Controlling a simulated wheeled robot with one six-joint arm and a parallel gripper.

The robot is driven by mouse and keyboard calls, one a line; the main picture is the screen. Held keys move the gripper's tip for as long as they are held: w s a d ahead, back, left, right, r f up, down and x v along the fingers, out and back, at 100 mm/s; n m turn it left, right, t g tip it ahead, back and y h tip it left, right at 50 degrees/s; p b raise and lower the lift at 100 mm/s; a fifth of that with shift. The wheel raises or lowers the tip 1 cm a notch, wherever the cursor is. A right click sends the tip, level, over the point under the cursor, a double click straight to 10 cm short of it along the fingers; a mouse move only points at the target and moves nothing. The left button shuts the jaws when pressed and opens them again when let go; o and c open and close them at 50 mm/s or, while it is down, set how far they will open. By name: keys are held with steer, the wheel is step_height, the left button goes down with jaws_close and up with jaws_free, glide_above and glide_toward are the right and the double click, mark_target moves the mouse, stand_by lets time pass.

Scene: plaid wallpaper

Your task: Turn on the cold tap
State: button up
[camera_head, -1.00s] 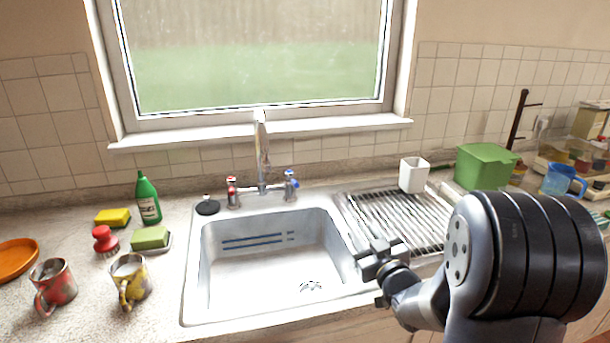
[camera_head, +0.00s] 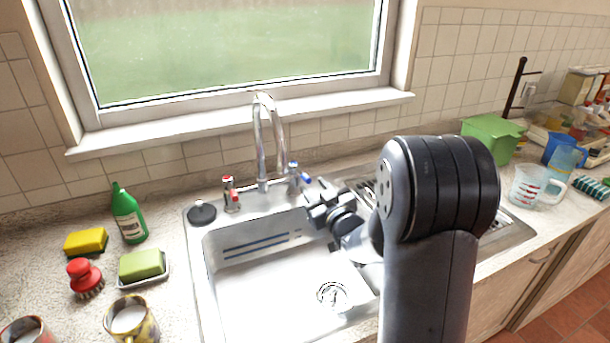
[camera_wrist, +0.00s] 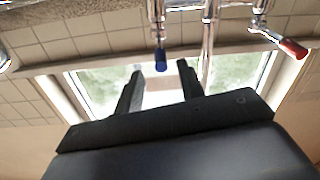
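The cold tap (camera_head: 293,178) has a blue lever and stands at the back right of the sink, right of the tall chrome spout (camera_head: 262,145). My gripper (camera_head: 314,191) is over the sink's back right corner, close to the blue lever on its near side. In the wrist view, which looks upside down, the blue lever (camera_wrist: 160,59) lies between the open fingertips (camera_wrist: 160,70) or just beyond them. I cannot tell whether either finger touches it. The red-marked hot tap (camera_head: 230,194) is left of the spout; it also shows at the wrist view's right (camera_wrist: 291,48).
The sink basin (camera_head: 270,290) is empty. A green bottle (camera_head: 128,214), sponge (camera_head: 86,241), red brush (camera_head: 82,274) and soap dish (camera_head: 143,268) stand left. A green box (camera_head: 492,135) and measuring jug (camera_head: 533,186) stand right. The windowsill (camera_head: 190,125) runs behind the taps.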

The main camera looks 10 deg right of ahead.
mark_target(309, 182)
steer(key=p+x, duration=0.1)
steer(key=x, duration=0.5)
steer(key=shift+w+a, duration=0.2)
steer(key=shift+w, duration=0.05)
steer(key=shift+c, duration=0.6)
jaws_close()
